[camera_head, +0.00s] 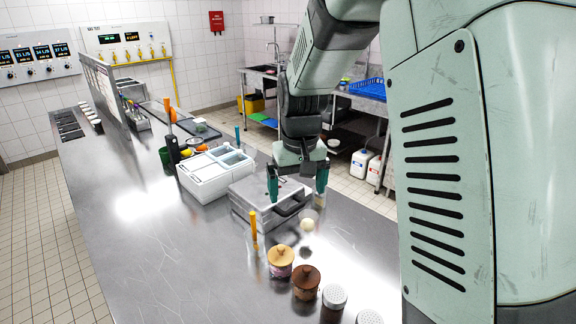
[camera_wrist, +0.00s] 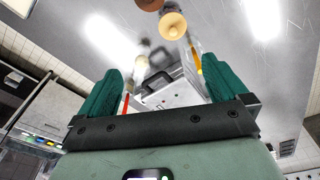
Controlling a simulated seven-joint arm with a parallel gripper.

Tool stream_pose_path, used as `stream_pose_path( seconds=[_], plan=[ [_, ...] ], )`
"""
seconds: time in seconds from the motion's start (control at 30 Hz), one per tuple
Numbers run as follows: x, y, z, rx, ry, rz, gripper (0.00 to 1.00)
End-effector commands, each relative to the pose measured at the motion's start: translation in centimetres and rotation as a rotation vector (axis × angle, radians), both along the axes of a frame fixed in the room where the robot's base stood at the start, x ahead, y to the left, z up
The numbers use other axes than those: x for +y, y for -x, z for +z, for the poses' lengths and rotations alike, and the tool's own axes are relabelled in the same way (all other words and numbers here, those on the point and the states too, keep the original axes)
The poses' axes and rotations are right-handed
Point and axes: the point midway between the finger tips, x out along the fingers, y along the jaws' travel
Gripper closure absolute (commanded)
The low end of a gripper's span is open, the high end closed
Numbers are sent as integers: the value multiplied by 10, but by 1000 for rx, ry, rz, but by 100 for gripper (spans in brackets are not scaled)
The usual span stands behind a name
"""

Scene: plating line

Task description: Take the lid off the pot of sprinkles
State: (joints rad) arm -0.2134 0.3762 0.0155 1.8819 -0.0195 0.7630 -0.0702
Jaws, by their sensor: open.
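Two lidded pots stand near the front of the steel counter. One has a pale wooden knobbed lid (camera_head: 281,254) over a pot with pinkish, speckled contents (camera_head: 279,271). The other has a dark brown lid (camera_head: 306,275). I cannot read which holds sprinkles; the pale-lidded one looks likelier. Both lids are on. In the wrist view the pale lid (camera_wrist: 173,24) is at the top, with the brown lid (camera_wrist: 150,3) cut off beside it. My gripper (camera_head: 297,188) is open and empty, fingers apart, above the grey press, behind and apart from both pots. Its fingers also show in the wrist view (camera_wrist: 160,88).
A grey press with a dark handle (camera_head: 246,194) lies below my gripper. An orange-handled tool (camera_head: 254,228) stands upright left of the pots. Metal-topped shakers (camera_head: 334,294) stand to their right. A white bin (camera_head: 207,178) is behind. The counter's left side is clear.

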Motion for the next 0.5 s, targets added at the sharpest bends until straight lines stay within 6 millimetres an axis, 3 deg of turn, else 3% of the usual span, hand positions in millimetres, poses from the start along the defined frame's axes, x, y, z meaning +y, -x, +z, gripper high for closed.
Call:
stream_pose_path(
  seconds=[0.03, 0.2, 0.3, 0.5],
  plan=[
    [9, -10, -26, 31, 6, 18, 0],
    [31, -30, -90, 91, 19, 61, 0],
    [38, -35, -112, 109, 22, 75, 0],
    [41, -37, -139, 123, 26, 83, 0]
  ],
)
